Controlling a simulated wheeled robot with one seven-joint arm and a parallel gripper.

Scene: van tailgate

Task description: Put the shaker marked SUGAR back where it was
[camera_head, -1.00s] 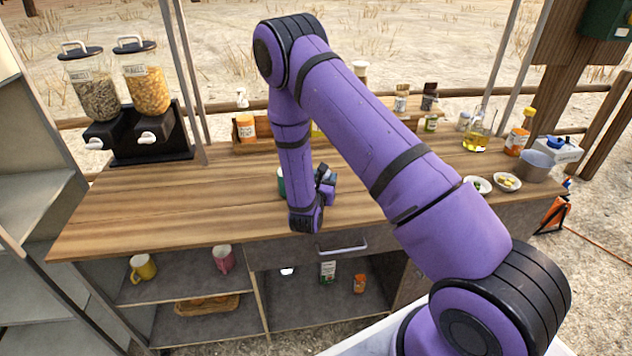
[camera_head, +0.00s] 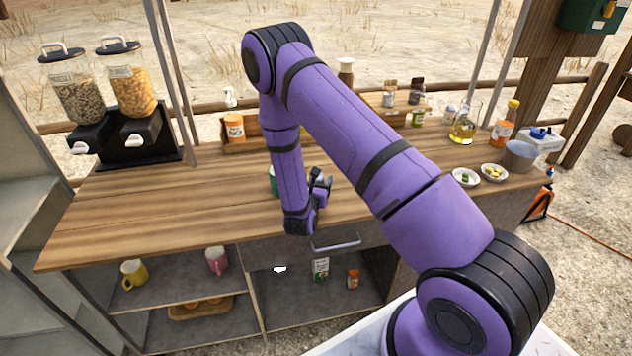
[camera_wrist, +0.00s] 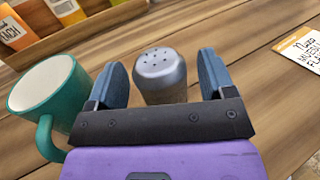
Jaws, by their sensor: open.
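A shaker with a domed, perforated metal top (camera_wrist: 161,76) stands between the two blue fingers of my gripper (camera_wrist: 163,80) in the wrist view. The fingers are open, with a visible gap on each side of the shaker. Its body is mostly hidden by the gripper, and no SUGAR marking can be read. In the head view my gripper (camera_head: 320,188) is low over the front part of the wooden counter (camera_head: 190,205); the shaker cannot be made out there.
A teal mug (camera_wrist: 45,100) stands close to the left finger. A printed card (camera_wrist: 303,50) lies to the right. A wooden rack with bottles (camera_wrist: 75,30) is behind. Dispensers (camera_head: 128,140) stand at the far left; small bowls (camera_head: 466,177) and bottles are at the right. The left counter is clear.

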